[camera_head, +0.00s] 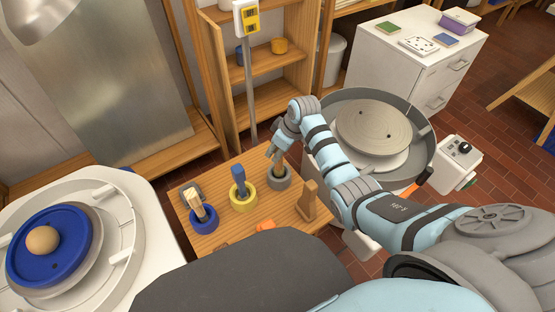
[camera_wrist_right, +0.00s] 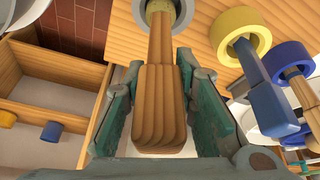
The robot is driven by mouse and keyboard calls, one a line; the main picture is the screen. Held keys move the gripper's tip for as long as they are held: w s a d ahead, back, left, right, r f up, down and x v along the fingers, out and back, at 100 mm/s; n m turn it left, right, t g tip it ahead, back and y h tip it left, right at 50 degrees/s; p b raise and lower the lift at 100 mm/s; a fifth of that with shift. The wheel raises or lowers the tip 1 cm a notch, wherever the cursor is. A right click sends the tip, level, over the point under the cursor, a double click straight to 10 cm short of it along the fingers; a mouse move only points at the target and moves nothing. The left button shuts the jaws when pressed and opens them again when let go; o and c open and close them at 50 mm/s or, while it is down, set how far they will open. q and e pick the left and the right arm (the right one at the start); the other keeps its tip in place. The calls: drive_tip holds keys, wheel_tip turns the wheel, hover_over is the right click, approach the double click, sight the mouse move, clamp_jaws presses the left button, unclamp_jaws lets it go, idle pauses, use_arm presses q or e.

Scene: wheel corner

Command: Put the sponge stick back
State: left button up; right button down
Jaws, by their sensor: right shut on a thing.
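The sponge stick (camera_wrist_right: 158,95) has a ribbed wooden handle and a yellowish sponge end. My right gripper (camera_head: 274,151) is shut on the handle above the small wooden table; its fingers flank the handle in the right wrist view. The stick points down at the grey ring holder (camera_head: 279,183), and the sponge end shows within the ring (camera_wrist_right: 181,12); how deep it sits is hidden. My left gripper is not in view.
A wooden tool (camera_head: 309,200) stands at the right. A potter's wheel (camera_head: 373,128) is behind my right arm, another (camera_head: 50,240) at left.

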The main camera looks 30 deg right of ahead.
wheel_tip(320, 180, down, 3)
drive_tip(key=shift+r+b, duration=0.1)
drive_tip(key=shift+b, duration=0.35)
drive_tip(key=c, duration=1.3)
unclamp_jaws()
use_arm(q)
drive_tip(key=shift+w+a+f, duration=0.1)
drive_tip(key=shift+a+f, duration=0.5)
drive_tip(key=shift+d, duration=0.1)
